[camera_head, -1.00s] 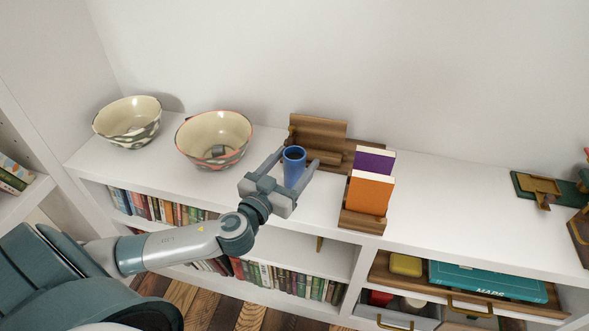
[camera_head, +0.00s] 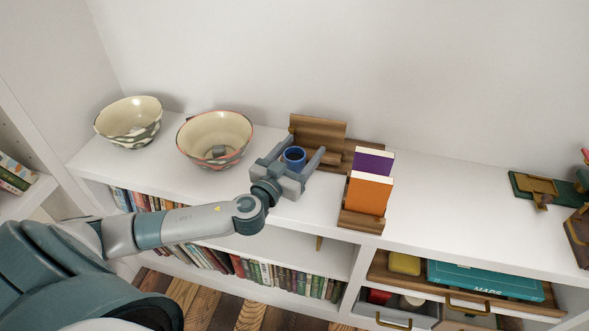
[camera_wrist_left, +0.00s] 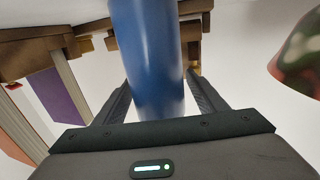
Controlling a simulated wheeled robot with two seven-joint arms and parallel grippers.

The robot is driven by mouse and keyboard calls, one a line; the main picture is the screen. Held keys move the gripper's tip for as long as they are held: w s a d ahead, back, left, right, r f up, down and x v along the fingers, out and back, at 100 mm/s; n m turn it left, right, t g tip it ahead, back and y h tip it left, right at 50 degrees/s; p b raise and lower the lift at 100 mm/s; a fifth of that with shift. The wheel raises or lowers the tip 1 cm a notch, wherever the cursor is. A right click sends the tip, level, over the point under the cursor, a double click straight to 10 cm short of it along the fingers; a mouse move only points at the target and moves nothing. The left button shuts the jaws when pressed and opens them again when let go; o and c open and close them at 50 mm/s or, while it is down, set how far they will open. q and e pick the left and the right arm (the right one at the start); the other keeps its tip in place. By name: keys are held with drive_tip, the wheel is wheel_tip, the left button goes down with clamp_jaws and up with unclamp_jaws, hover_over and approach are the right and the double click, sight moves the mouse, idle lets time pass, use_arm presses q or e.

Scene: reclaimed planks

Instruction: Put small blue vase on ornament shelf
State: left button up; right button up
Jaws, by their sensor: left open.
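My left gripper (camera_head: 293,158) is open, with one finger on each side of the vase. In the left wrist view the blue vase (camera_wrist_left: 150,60) rises between the two fingers (camera_wrist_left: 160,100), with gaps visible beside it. A brown wooden stand (camera_head: 318,130) with a back panel and ledges is just behind the vase; I cannot tell for certain that it is the ornament shelf. My right gripper is not in view.
Two patterned bowls (camera_head: 215,140) (camera_head: 130,122) stand to the left. An orange book (camera_head: 369,193) and a purple book (camera_head: 374,162) stand in a wooden holder (camera_head: 361,222) close on the right.

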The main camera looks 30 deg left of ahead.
use_arm(q)
drive_tip(key=c, duration=1.3)
drive_tip(key=shift+r, duration=0.15)
wheel_tip(320, 180, up, 10)
drive_tip(key=shift+f+p, duration=0.1)
drive_tip(key=shift+p, duration=0.3)
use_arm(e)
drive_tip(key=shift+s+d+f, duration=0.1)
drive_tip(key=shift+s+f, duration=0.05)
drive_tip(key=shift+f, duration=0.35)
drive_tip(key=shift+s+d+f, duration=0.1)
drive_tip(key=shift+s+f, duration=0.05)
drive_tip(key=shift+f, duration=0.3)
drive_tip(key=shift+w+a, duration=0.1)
